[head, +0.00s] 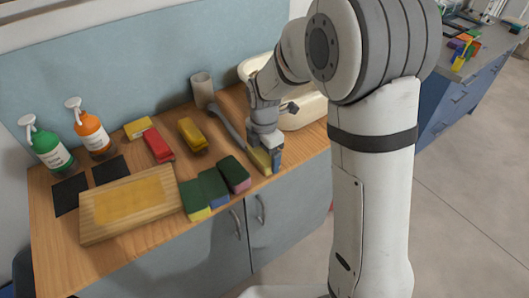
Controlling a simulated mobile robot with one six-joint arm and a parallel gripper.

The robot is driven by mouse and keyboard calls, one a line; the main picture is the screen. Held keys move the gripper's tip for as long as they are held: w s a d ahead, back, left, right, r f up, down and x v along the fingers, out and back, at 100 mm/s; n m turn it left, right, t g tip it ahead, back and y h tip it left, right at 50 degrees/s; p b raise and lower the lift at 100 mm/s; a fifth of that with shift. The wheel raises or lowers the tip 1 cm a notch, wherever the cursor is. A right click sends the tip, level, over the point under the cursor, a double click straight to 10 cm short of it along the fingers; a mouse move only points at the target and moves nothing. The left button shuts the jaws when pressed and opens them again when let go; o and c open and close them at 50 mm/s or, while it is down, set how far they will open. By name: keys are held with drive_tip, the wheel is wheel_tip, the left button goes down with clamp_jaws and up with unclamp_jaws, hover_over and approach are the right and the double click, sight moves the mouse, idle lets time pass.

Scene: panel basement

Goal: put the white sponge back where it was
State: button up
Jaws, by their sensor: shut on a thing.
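My gripper (266,162) is low over the right part of the wooden counter, near its front edge and left of the sink. It is shut on a pale yellowish sponge-like block (258,159), partly hidden by the fingers. I cannot tell whether this block touches the counter. No plainly white sponge shows. A row of three dark-green-topped sponges lies just left of my gripper: one with a yellow lower part (194,200), one with blue (214,187) and one with pink (234,174).
A wooden board (95,228) with a yellowish patch lies front left. The sink (305,112) is right.

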sight(264, 152)
drive_tip(key=shift+s+f, duration=0.1)
drive_tip(key=shift+f, duration=0.1)
drive_tip(key=o, duration=0.7)
wheel_tip(264, 152, up, 12)
drive_tip(key=f, duration=0.1)
drive_tip(key=shift+s+d+r+m+t+b, duration=0.15)
drive_tip(key=shift+s+d+r+m+t, duration=0.25)
drive_tip(key=shift+s+d+m, duration=2.65)
drive_tip(key=shift+s+d+r+m+t+b, duration=0.1)
drive_tip(key=shift+s+d+r+m+t, duration=0.3)
drive_tip(key=shift+s+d+m, duration=2.6)
drive_tip(key=shift+s+d+r+m+t+b, duration=0.2)
drive_tip(key=shift+s+d+m+t, duration=0.65)
drive_tip(key=shift+s+m, duration=4.15)
drive_tip(key=w+m, duration=0.2)
drive_tip(key=shift+w+d+m+g, duration=0.15)
drive_tip(key=shift+w+m+g, duration=0.1)
drive_tip(key=shift+w+m, duration=0.1)
